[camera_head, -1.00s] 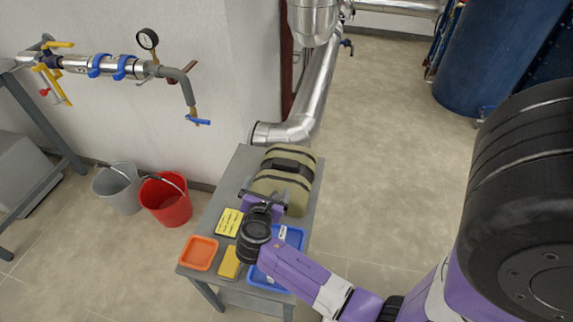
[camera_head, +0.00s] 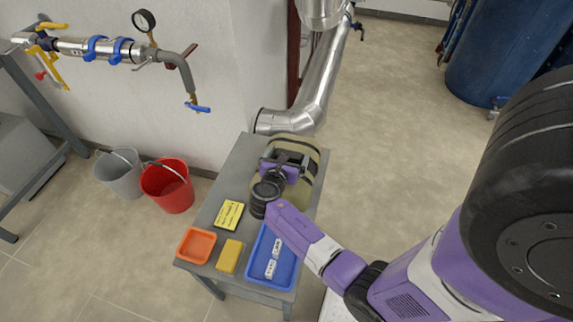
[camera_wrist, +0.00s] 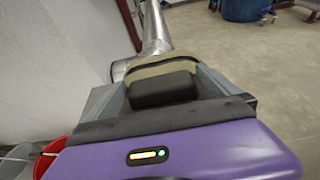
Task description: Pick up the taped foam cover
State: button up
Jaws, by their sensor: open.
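The taped foam cover (camera_head: 312,156) is an olive-khaki, rounded block with dark bands, lying on the back part of a grey table. Its khaki top and a dark block-like part also show in the wrist view (camera_wrist: 163,68). My gripper (camera_head: 289,158) is over the cover, its jaws open on either side of the dark part on top. In the wrist view my gripper (camera_wrist: 165,95) has a grey finger at each side of that dark part. I cannot tell whether the fingers touch it. My wrist hides the cover's front left part.
On the table (camera_head: 238,172) are a blue tray (camera_head: 257,268) with white labelled pieces, an orange tray (camera_head: 196,245), a yellow block (camera_head: 229,256) and a yellow note pad (camera_head: 229,214). Silver pipe (camera_head: 313,100) runs behind the table. Red (camera_head: 172,190) and grey buckets (camera_head: 119,174) stand left.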

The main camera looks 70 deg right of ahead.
jog(key=shift+d+f, duration=0.1)
jog(key=shift+d, duration=0.2)
jog(key=shift+c, duration=0.4)
jog(key=c, duration=1.4)
jog(key=shift+c, duration=1.3)
